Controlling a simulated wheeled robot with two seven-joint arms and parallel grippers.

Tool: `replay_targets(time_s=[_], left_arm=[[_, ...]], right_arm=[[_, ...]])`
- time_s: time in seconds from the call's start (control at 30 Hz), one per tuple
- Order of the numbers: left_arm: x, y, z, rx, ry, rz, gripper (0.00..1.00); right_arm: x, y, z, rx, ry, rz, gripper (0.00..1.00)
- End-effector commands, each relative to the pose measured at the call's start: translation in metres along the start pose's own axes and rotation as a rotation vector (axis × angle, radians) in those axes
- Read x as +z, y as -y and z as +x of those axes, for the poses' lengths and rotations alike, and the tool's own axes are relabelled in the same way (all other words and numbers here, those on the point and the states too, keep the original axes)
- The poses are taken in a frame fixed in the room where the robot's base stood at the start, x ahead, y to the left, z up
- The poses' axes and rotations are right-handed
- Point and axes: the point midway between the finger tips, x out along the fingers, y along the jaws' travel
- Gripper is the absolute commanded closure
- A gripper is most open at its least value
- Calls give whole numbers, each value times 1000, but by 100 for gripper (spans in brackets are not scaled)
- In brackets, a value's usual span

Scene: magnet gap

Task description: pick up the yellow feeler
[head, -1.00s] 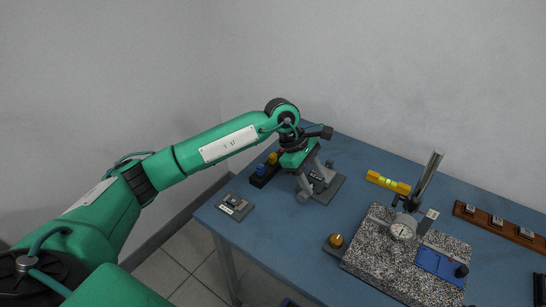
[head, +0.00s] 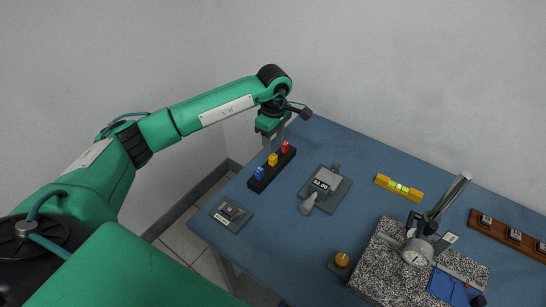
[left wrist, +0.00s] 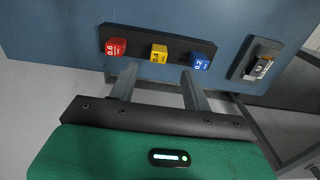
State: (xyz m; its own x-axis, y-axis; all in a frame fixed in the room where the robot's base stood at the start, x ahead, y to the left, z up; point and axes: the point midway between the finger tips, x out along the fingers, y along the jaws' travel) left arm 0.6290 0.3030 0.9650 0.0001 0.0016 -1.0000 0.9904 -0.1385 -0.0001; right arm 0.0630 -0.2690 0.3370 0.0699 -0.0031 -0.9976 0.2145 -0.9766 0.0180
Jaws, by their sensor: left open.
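The yellow feeler (head: 273,159) stands in the middle of a black rack (head: 264,181), between a blue feeler (head: 259,173) and a red feeler (head: 285,147). In the left wrist view the yellow feeler (left wrist: 159,52) is marked 0.4, with red (left wrist: 115,47) at its left and blue (left wrist: 201,60) at its right. My left gripper (head: 272,138) is open and empty, near the rack's far end in the head view. In the left wrist view its two fingers (left wrist: 158,76) point toward the rack, with the yellow feeler showing between and beyond their tips.
A grey device with a display (head: 321,184) lies right of the rack. A small grey plate with a part on it (head: 230,214) lies near the table's left edge. A yellow level (head: 399,188) and a granite plate with a dial gauge (head: 417,257) are further right.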

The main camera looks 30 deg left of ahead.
Motion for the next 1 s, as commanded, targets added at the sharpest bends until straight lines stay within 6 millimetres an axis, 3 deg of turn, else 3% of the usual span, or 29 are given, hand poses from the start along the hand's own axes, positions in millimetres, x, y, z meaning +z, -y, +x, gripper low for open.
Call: replay_targets(time_s=[0.13, 0.43, 0.67, 0.93, 1.0], left_arm=[[0, 0, 19, -1, 1, 0, 51], [-1, 1, 44, -4, 3, -1, 51], [-3, 0, 74, -1, 2, 0, 51], [-3, -1, 78, 1, 2, 0, 51], [-3, -1, 78, 1, 2, 0, 63]], right_arm=[[-1, -3, -6, 3, -1, -1, 64], [-31, -3, -20, 3, -37, 1, 64], [-26, 8, -29, -9, -31, 5, 64], [-18, 6, -28, -7, -20, 3, 64], [-17, 4, -28, -5, -19, 2, 64]])
